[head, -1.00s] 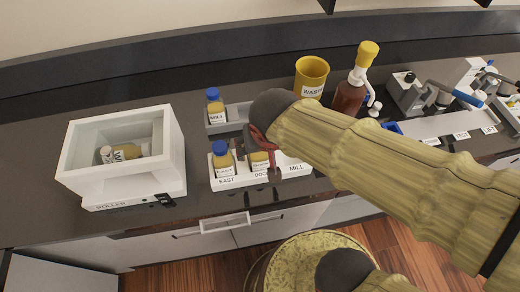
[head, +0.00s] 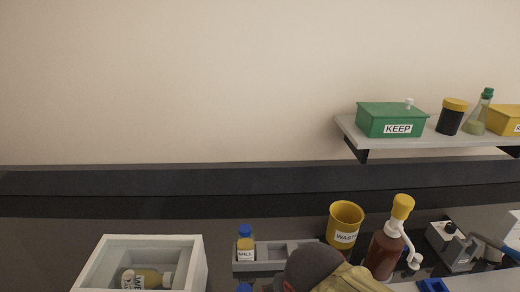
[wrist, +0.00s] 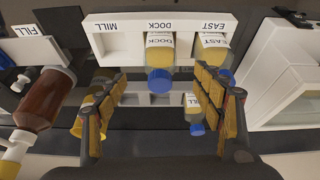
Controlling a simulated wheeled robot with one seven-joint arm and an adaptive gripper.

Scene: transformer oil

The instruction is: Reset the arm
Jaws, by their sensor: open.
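My gripper (wrist: 160,112) is open, its two padded fingers wide apart in the wrist view with nothing gripped. In that view a blue-capped DOCK bottle (wrist: 160,60) and an EAST bottle (wrist: 213,52) stand in the labelled white rack (wrist: 122,27). The rack's MILL slot is empty. The DOCK bottle shows between the fingers, apart from them; the EAST bottle is partly covered by the right finger. In the head view my arm (head: 325,272) shows only at the bottom edge, and my fingers are out of frame.
A MILL bottle (head: 245,245) stands in a grey rack (head: 272,256) behind. A yellow WASTE cup (head: 345,225) and a brown pump bottle (head: 384,252) stand right of it. The white roller box (head: 197,262) is at left. A wall shelf (head: 400,146) holds a green KEEP box (head: 391,118).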

